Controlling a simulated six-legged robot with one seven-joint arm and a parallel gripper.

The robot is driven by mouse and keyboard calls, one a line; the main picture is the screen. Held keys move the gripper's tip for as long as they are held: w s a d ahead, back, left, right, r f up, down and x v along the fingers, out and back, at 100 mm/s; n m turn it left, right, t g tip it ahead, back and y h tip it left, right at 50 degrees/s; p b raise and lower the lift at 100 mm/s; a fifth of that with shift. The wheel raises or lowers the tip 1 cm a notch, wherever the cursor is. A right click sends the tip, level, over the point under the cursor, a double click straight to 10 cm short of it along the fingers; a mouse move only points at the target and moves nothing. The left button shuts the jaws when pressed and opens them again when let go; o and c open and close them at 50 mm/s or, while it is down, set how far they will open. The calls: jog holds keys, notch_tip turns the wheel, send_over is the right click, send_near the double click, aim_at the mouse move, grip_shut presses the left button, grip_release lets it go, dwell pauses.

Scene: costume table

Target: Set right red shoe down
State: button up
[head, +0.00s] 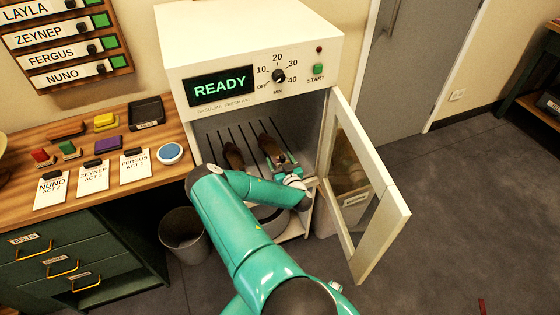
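The white cabinet (310,45) stands with its door open, and its display reads READY. Inside, two dark brownish shoes lie on the slatted rack (213,140). The left shoe (233,157) lies apart from my gripper. The right shoe (267,146) is directly at my gripper (281,161), which reaches into the cabinet from the front. The shoes look brown rather than clearly red in this light. The fingertips are small and partly hidden, so I cannot tell whether they grip the shoe or whether it rests fully on the rack.
The open glazed door (376,232) stands out to the right of my arm. A wooden counter (105,127) with cards and coloured blocks is at left. A grey bin (184,236) stands below it. The floor (470,200) at right is mostly clear.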

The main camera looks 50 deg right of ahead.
jog(key=shift+s+r, duration=0.1)
jog(key=v, duration=1.2)
